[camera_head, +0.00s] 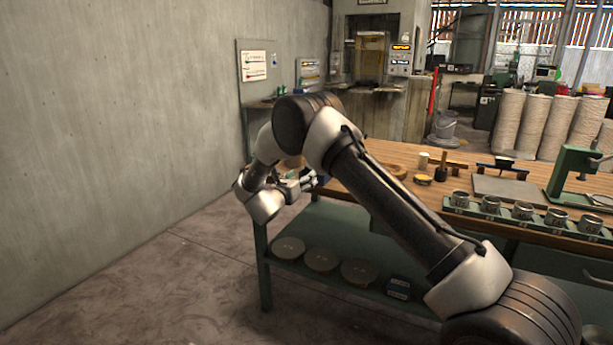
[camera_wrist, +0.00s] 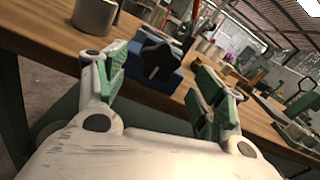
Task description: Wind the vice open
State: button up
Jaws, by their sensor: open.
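The vice (camera_wrist: 165,78) shows in the wrist view as a blue body at the bench edge, with a black lobed knob (camera_wrist: 158,57) facing me. My gripper (camera_wrist: 163,75) is open, with one green-padded finger to the left and one to the right of the knob in the picture. The fingers hold nothing, and I cannot tell whether either touches the knob. In the head view my gripper (camera_head: 302,184) is at the near left end of the bench, and my arm hides most of the vice. The vice's jaw gap is not visible.
The wooden workbench (camera_head: 450,193) bears a row of metal cups (camera_head: 522,211), a grey plate (camera_head: 508,190) and a green stand (camera_head: 572,172). A metal cylinder (camera_wrist: 95,14) stands left of the vice in the wrist view. Round discs (camera_head: 320,260) lie on the lower shelf. Floor at left is clear.

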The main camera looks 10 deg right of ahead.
aim_at(306, 174)
jog(key=shift+x, duration=2)
jog(key=c, duration=1)
